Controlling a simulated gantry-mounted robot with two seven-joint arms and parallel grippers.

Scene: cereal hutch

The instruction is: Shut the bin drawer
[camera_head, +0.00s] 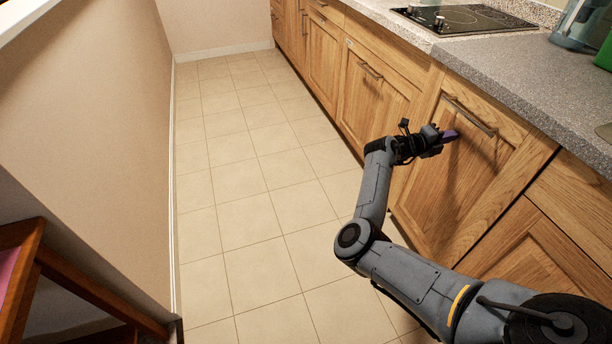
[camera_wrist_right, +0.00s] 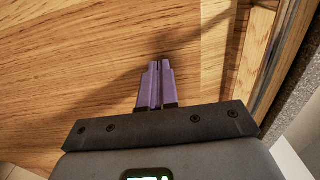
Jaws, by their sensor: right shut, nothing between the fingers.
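The bin drawer (camera_head: 470,185) has a tall wooden front with a horizontal metal bar handle (camera_head: 469,115) near its top. Its front stands slightly proud of the cabinets beside it in the head view. My right gripper (camera_head: 451,135) is shut and empty, with its purple fingertips at the upper part of the drawer front, just below the left end of the handle. In the right wrist view the shut purple fingers (camera_wrist_right: 155,84) point at the wood panel (camera_wrist_right: 110,60); whether they touch it I cannot tell. My left gripper is not in view.
A grey speckled countertop (camera_head: 520,75) runs above the cabinets, with a black cooktop (camera_head: 465,18) and a clear container (camera_head: 580,25) on it. The tiled floor (camera_head: 250,180) is clear. A wall (camera_head: 90,150) bounds the left, with a wooden piece of furniture (camera_head: 75,285) at lower left.

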